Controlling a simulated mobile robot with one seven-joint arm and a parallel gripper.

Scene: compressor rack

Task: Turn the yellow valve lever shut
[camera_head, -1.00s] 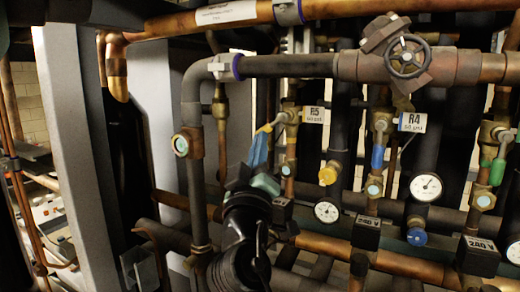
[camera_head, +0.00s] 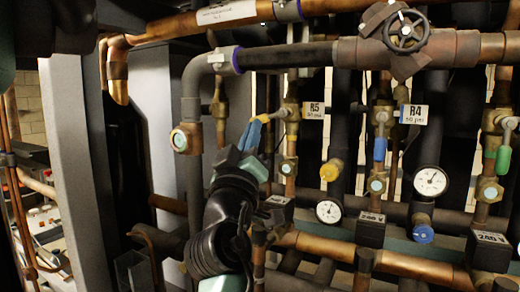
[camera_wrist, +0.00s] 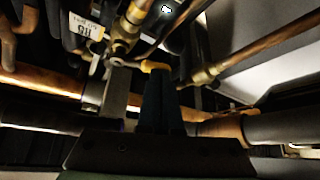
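The R5 valve's lever (camera_head: 280,114) sticks out to the left beside the R5 tag in the head view. In the wrist view its yellow end (camera_wrist: 153,66) shows just beyond my fingertips. The valve's brass body (camera_wrist: 125,35) is above left of them. My gripper (camera_head: 261,121) has blue fingers that reach up to the lever's outer end and hide most of its yellow part in the head view. The fingers look close together in the wrist view (camera_wrist: 162,75). Whether they touch or hold the lever cannot be made out.
A valve with a blue lever (camera_head: 380,149) by the R4 tag (camera_head: 413,114) and one with a green lever (camera_head: 503,158) stand to the right. A yellow cap (camera_head: 330,171) and a gauge (camera_head: 328,211) are near. A dark vertical pipe (camera_head: 192,100) stands left of my gripper.

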